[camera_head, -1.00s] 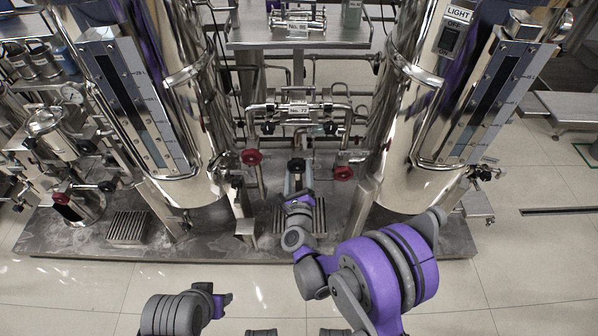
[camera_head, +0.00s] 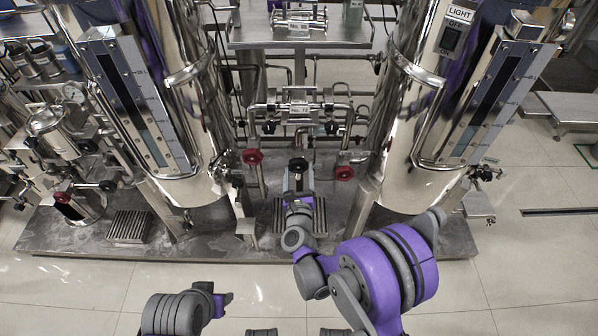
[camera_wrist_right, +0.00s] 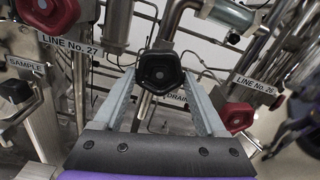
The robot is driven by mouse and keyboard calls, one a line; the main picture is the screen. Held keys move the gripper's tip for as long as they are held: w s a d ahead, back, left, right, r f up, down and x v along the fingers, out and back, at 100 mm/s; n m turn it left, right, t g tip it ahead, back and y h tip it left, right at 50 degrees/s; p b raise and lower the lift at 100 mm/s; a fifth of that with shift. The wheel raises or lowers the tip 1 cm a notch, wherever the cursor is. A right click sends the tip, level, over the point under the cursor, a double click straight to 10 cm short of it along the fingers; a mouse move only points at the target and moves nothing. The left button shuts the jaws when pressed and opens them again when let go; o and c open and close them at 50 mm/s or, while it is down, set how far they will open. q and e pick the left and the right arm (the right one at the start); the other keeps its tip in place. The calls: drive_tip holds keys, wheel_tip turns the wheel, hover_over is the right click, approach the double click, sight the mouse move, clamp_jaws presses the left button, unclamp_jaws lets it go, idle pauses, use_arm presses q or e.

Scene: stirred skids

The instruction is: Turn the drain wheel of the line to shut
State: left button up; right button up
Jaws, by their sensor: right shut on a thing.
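The black drain wheel (camera_wrist_right: 159,72) sits between the two grey fingers of my right gripper (camera_wrist_right: 163,92) in the right wrist view, beside a partly hidden DRAIN label (camera_wrist_right: 178,98). In the head view the dark wheel (camera_head: 298,165) shows at the tip of my right gripper (camera_head: 298,179), low between the two tanks. The right gripper is shut on the wheel from the front. Part of the valve behind the wheel is hidden. My left arm shows only in part at the bottom, and its fingers are not seen.
A red wheel (camera_wrist_right: 48,12) by the LINE No. 27 label is at left and another red wheel (camera_wrist_right: 237,116) by LINE No. 26 at right, close to the fingers. A black SAMPLE handle (camera_wrist_right: 15,89) is far left. Steel tanks (camera_head: 415,130) (camera_head: 185,140) flank the arm.

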drive_tip(key=o, duration=1.3)
drive_tip(key=s+p, duration=0.1)
drive_tip(key=s, duration=0.9)
drive_tip(key=shift+s+p, duration=0.35)
drive_tip(key=shift+s, duration=0.05)
drive_tip(key=shift+r, duration=0.1)
